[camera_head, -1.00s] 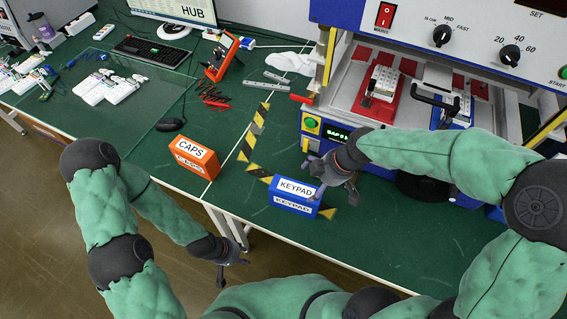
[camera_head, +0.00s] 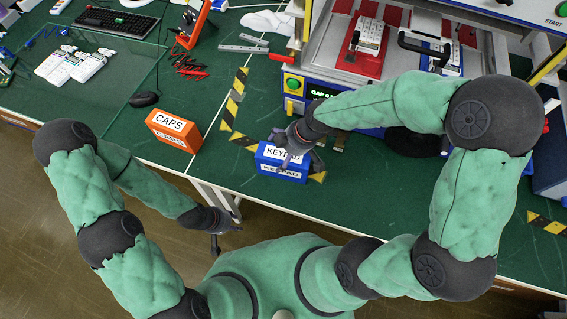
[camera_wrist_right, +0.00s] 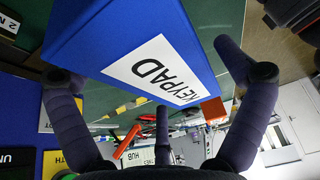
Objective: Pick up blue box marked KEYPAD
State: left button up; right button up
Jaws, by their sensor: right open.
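The blue KEYPAD box (camera_head: 268,168) stands on the green table near its front edge, with white labels on its top and front. My right gripper (camera_head: 292,155) is open over the box, its fingers partly covering the label. In the right wrist view the box (camera_wrist_right: 90,40) is large and close, tilted in the picture. The open fingers of my right gripper (camera_wrist_right: 150,68) lie toward either side of it, with a gap at the right finger; I cannot tell if the left one touches. My left gripper (camera_head: 226,236) is empty beyond the table's front edge, its fingers spread.
An orange CAPS box (camera_head: 172,130) stands left of the blue box. Striped tape (camera_head: 233,100) marks the table between them. A blue press machine (camera_head: 318,92) with a green button stands behind. A mouse (camera_head: 144,99) lies further left.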

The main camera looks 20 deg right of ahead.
jog(key=shift+x, duration=1.2)
jog(key=shift+f+b, duration=0.15)
jog(key=shift+b, duration=0.3)
jog(key=c, duration=1.2)
